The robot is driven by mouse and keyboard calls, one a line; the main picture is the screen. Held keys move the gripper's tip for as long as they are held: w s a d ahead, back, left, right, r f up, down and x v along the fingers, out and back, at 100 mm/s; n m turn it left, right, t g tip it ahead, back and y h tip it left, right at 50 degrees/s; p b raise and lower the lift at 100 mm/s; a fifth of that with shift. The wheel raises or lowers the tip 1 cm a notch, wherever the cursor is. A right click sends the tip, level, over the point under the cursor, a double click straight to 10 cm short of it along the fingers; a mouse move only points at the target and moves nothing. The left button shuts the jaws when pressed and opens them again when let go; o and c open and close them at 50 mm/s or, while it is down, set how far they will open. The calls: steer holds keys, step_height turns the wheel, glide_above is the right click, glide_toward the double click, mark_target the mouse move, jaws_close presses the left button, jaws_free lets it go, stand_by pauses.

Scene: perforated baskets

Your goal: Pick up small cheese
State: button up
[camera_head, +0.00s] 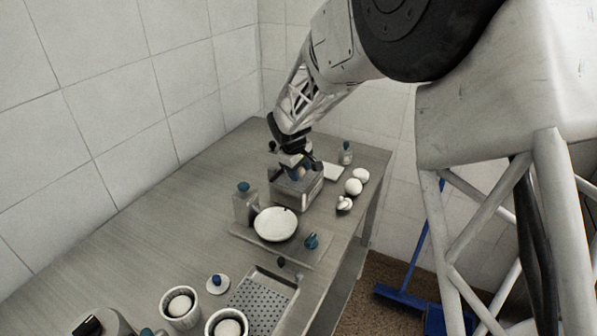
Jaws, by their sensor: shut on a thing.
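My gripper (298,165) reaches down from the back over an open grey metal box (297,196) on the table. It is shut on a small pale thing (301,171) at the box's opening. The fingers and the box wall partly hide this thing, and I cannot tell for sure that it is the small cheese. Several small round white pieces lie right of the box, among them one near the table edge (353,187), one behind it (361,175) and one in front (344,202).
A round white plate (276,224) lies on a board in front of the box. A blue-capped bottle (245,208) stands at its left. A perforated metal tray (262,300) and two white cups (180,308) (227,324) are nearer. The table's left side is mostly clear.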

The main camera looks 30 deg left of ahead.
steer(key=shift+r, duration=0.4)
steer(key=shift+w+v, duration=0.25)
steer(key=shift+v, duration=0.8)
steer(key=s+d+r, duration=0.1)
steer(key=s+d, duration=0.9)
steer(key=s, duration=0.2)
steer(key=shift+s+d+r, duration=0.15)
steer(key=shift+d+r, duration=0.05)
steer(key=shift+r, duration=0.05)
steer(key=w+a, duration=0.1)
steer(key=w, duration=0.3)
steer(key=w+a, duration=0.2)
steer(key=w, duration=0.2)
steer(key=w+a, duration=0.2)
steer(key=w, duration=0.2)
steer(key=shift+r, duration=0.3)
steer(key=w+a+f, duration=0.1)
steer(key=w+a, duration=0.3)
steer(key=w, duration=1.1)
